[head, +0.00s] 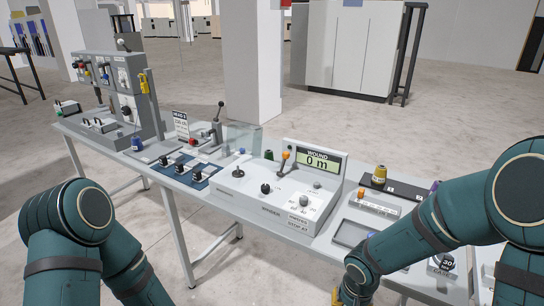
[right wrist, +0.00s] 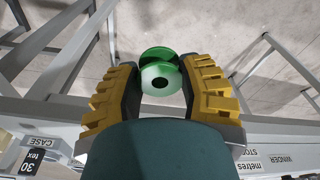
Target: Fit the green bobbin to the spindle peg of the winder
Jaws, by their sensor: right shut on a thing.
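The winder (head: 258,207) is a light grey box at the middle of the bench in the head view. Its display (head: 317,162) reads WOUND 0 m. A dark round piece with a short upright (head: 238,171) stands on its top left and may be the spindle peg; it is small. In the right wrist view, the green bobbin (right wrist: 161,78), with a pale end face and dark centre hole, sits between my right gripper's yellow fingers (right wrist: 160,88), which are shut on it. In the head view that gripper is mostly cut off at the bottom edge. My left gripper is out of frame.
An orange-topped lever (head: 285,158) and a dark green item (head: 269,155) stand near the display. A blue panel with black knobs (head: 178,169) lies left of the winder. A yellow spool (head: 379,175) and an empty-looking tray (head: 352,233) are to its right.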

